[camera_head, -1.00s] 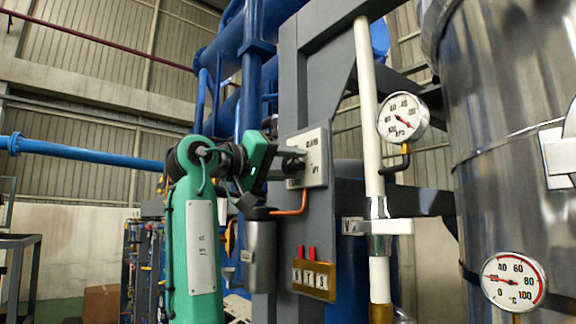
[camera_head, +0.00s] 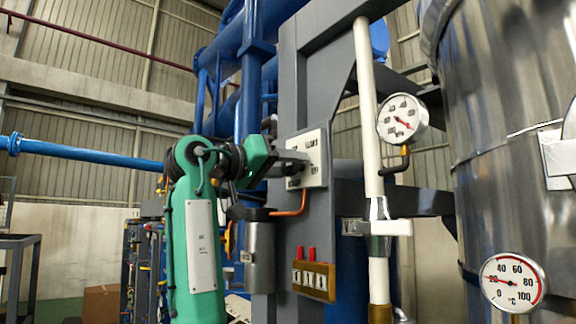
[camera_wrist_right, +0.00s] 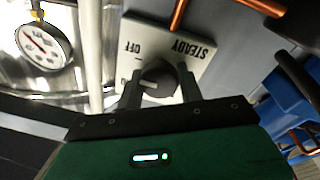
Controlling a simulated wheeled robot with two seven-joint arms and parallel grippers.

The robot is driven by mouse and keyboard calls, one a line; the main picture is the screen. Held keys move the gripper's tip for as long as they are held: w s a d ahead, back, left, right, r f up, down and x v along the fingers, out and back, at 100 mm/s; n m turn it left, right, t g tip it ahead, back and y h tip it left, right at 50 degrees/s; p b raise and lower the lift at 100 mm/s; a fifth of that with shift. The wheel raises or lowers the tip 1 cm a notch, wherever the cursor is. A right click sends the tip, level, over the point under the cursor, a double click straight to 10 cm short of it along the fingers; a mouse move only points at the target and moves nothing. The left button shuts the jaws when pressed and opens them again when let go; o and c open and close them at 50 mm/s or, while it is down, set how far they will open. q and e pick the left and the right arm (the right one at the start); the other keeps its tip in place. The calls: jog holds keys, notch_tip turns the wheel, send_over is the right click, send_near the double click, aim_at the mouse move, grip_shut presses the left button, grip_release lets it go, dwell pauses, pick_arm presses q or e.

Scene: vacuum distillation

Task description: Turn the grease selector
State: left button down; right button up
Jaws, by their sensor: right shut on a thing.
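The grease selector is a pale plate (camera_head: 317,146) on the grey column, with a dark round knob (camera_wrist_right: 158,76) at its middle. In the right wrist view the plate reads STEADY and OFF upside down, and a third label is partly hidden by a finger. A light pointer line shows on the knob. My right gripper (camera_head: 295,158) reaches the plate from the left, with its green body beside it. Its two dark fingers stand on either side of the knob and are shut on it. The fingers hide part of the plate. My left gripper is not in view.
A white pipe (camera_head: 366,110) with a pressure gauge (camera_head: 403,118) stands right of the plate. A brass block with red tops (camera_head: 313,281) and a metal canister (camera_head: 259,257) sit below. A steel vessel (camera_head: 510,130) fills the right side.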

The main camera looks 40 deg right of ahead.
jog(key=shift+f, duration=0.25)
jog(key=o, duration=0.7)
jog(key=shift+o, duration=1.4)
jog(key=shift+a+r, duration=0.1)
jog(key=shift+r, duration=0.05)
jog(key=shift+a+b, duration=0.35)
jog(key=shift+a, duration=0.15)
jog(key=w+a+f+b, duration=0.1)
jog(key=a+b, duration=0.3)
jog(key=a, duration=0.8)
jog(key=shift+w+a, duration=0.35)
jog(key=shift+w, duration=0.3)
